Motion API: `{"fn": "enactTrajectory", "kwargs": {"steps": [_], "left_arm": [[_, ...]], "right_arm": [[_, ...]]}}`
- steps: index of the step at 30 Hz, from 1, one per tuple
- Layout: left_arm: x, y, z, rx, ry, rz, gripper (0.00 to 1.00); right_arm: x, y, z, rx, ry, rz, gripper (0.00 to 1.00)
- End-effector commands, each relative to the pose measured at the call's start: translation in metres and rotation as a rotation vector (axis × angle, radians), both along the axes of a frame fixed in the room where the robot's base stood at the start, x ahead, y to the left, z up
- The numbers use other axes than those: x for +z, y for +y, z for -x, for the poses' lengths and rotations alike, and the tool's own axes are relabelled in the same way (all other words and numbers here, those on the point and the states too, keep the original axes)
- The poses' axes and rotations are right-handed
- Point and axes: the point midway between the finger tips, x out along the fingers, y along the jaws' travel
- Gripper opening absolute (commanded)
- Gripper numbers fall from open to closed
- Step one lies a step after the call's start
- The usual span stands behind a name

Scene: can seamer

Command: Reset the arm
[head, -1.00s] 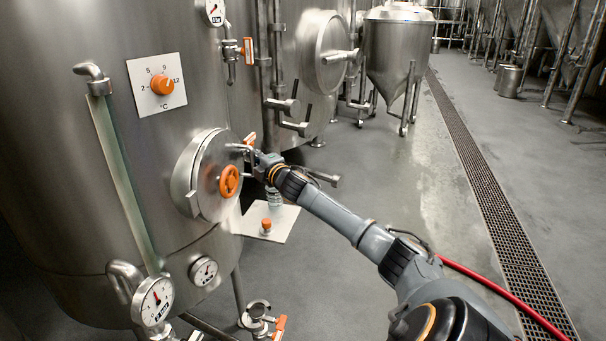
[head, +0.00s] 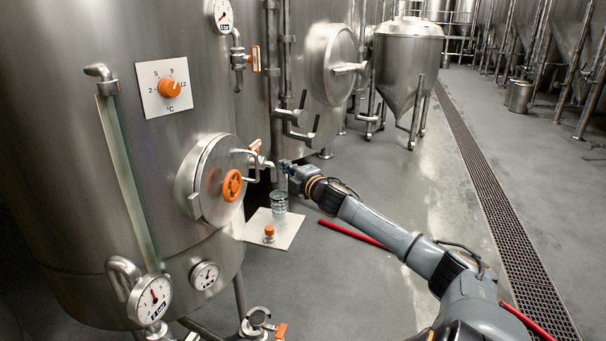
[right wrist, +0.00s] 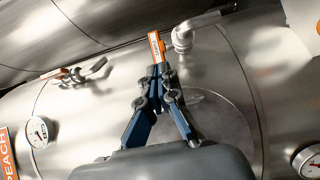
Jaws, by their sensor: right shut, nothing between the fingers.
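My right arm reaches in from the lower right in the head view. Its gripper (head: 283,163) is shut and empty, in the air just right of the tank's round hatch (head: 214,170) with an orange handwheel (head: 232,185). In the right wrist view the closed fingertips (right wrist: 160,72) point at the steel tank wall, with an orange-labelled part (right wrist: 157,47) just beyond them in the picture. I cannot tell the gap between them. My left gripper is in neither view.
A small platform (head: 286,231) under the arm bears a glass jar (head: 279,203) and an orange-capped bottle (head: 269,234). Gauges, a dial plate (head: 165,87) and pipes stick out from the tank. A red hose (head: 350,234) lies behind the arm.

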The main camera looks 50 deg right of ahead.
Motion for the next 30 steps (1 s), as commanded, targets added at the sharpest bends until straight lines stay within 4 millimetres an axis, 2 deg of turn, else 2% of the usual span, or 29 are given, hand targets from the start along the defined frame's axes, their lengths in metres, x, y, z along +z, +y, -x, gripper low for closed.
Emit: {"fn": "enactTrajectory", "kwargs": {"steps": [3,6,13,24,27,29,30], "left_arm": [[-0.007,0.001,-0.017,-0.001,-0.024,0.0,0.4],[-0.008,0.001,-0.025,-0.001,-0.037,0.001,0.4],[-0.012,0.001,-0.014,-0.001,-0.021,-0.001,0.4],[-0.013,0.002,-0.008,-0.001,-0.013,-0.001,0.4],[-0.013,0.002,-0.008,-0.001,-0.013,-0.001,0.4],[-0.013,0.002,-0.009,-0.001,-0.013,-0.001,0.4],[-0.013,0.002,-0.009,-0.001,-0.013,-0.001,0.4]], "right_arm": [[-0.004,-0.007,0.015,-0.001,0.005,0.003,0.0],[-0.003,-0.01,0.025,-0.001,0.004,0.001,0.0],[-0.001,-0.016,0.039,-0.002,0.002,-0.001,0.0],[0.0,-0.018,0.042,-0.003,0.001,-0.001,0.0],[-0.015,-0.021,0.045,-0.015,0.014,-0.024,0.0],[-0.037,-0.026,0.049,-0.032,0.032,-0.058,0.0],[-0.057,-0.03,0.053,-0.049,0.05,-0.09,0.0]]}}
